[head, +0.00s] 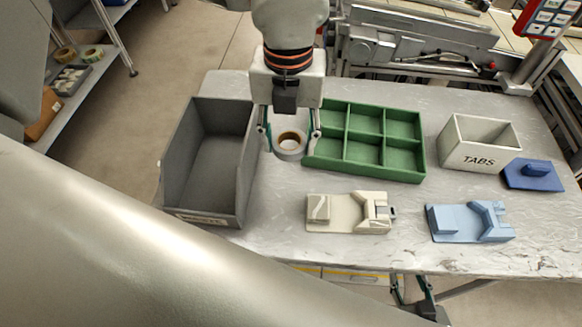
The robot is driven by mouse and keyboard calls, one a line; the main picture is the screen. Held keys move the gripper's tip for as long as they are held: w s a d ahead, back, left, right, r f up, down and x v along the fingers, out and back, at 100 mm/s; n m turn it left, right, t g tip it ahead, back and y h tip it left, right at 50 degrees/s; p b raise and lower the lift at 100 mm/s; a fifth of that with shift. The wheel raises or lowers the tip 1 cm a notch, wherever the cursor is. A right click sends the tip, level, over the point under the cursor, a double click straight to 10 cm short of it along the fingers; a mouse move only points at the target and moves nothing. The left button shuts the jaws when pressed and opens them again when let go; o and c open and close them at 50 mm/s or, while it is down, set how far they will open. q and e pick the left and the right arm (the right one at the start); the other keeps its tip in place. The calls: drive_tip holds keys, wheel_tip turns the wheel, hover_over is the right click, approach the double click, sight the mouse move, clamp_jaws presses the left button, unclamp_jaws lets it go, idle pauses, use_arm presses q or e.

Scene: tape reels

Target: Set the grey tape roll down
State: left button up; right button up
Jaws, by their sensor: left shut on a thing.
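The grey tape roll (290,155) has a brown core and sits flat between the two fingers of my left gripper (290,138). That gripper points down over the grey marbled table (270,215), in the gap between the grey bin and the green tray, and is shut on the roll. The roll is low near the table top; I cannot tell whether it touches. My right gripper (412,294) is at the bottom of the head view, beyond the table's front edge, with its fingers apart and nothing between them.
A deep grey bin (169,155) stands left, a green compartment tray (362,176) right of the roll. A cream tape dispenser (345,220) and blue dispenser (462,225) lie in front.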

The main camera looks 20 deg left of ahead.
sight(289, 180)
use_arm(q)
wheel_tip(289, 180, down, 10)
drive_tip(key=shift+f, duration=0.2)
idle(0.3)
drive_tip(key=shift+f, duration=0.1)
drive_tip(key=shift+f+b, duration=0.15)
drive_tip(key=shift+b, duration=0.15)
drive_tip(key=o, duration=1.1)
drive_tip(key=shift+c, duration=0.2)
